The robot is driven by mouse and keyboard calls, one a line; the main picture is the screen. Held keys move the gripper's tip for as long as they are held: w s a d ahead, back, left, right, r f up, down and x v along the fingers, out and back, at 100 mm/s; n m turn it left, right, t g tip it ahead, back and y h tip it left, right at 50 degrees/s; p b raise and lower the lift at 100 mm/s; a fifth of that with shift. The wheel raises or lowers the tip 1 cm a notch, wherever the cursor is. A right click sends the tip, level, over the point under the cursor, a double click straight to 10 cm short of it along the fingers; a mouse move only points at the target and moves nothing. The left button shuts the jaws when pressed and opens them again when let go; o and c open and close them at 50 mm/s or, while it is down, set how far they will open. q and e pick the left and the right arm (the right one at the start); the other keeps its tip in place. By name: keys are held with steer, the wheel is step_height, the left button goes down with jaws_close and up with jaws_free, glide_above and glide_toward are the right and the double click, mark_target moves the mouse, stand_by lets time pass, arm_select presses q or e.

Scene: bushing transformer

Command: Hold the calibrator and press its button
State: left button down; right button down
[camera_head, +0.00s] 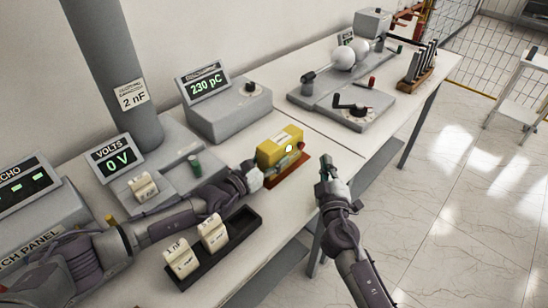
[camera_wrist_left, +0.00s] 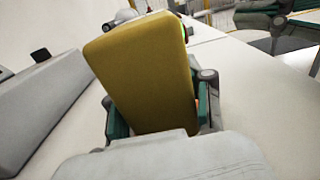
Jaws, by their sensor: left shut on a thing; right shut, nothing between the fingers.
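My left gripper (camera_head: 262,172) is shut on the calibrator; in the left wrist view the yellow box (camera_wrist_left: 145,75) fills the space between the green-padded fingers. My right gripper (camera_head: 325,163) is shut and empty, to the right of the calibrator, apart from it and beyond the table edge.
A dark tray (camera_head: 232,252) with cream blocks marked nF lies in front of my left arm. A meter reading 230 pC (camera_head: 205,86) stands behind the calibrator. A device with spheres (camera_head: 343,58) and a crank is further right. Open floor lies right of the table.

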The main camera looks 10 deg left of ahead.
arm_select(q)
steer(key=shift+c, duration=1.8)
jaws_free()
steer(key=shift+s+a, duration=0.1)
